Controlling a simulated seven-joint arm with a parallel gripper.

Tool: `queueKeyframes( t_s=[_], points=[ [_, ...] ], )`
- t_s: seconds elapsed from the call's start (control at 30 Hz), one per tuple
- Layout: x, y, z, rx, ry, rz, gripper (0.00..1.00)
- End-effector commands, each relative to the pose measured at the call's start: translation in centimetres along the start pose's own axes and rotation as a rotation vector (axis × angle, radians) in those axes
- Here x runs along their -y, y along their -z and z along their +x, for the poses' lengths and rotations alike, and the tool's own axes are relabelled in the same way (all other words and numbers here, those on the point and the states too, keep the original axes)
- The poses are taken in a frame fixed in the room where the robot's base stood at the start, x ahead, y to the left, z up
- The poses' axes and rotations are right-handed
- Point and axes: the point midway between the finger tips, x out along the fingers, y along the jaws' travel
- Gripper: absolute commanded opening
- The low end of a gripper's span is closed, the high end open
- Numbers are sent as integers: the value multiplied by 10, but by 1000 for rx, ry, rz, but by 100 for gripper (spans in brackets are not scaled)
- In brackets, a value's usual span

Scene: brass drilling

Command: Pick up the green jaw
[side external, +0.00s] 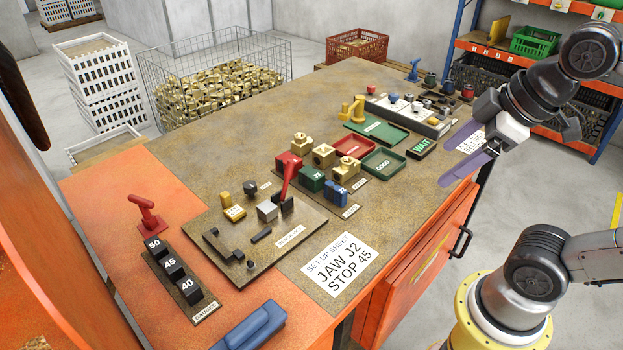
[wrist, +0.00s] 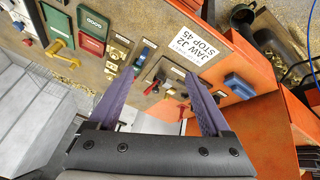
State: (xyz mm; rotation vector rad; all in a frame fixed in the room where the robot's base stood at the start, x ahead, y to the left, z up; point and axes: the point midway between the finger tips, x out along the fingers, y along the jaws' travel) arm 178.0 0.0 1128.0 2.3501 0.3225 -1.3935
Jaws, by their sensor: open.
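The green jaw (side external: 311,179) is a small block with a white label on the worktable. My gripper (side external: 447,163) has two purple fingers, apart and empty. It is above the table's right edge, well to the right of the green jaw. In the wrist view, the open fingers (wrist: 158,73) point toward the table, and the blue jaw (wrist: 149,47) shows beyond them.
Brass parts (side external: 323,155) stand just behind the jaws. Red and green trays (side external: 383,163) lie between the jaws and my gripper. The vise plate (side external: 240,250) and a setup sheet reading "JAW J2 STOP 45" (side external: 341,264) are in front. A gauge block rack (side external: 174,272) stands front left.

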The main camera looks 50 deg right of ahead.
Motion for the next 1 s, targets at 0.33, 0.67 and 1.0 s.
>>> queueKeyframes(
  t_s=[0.33,0.67,1.0],
  points=[
    [-57,115,1,87,84,-642,82],
    [-101,202,87,169,249,-1040,82],
    [-113,222,205,252,404,-1099,82]
  ],
)
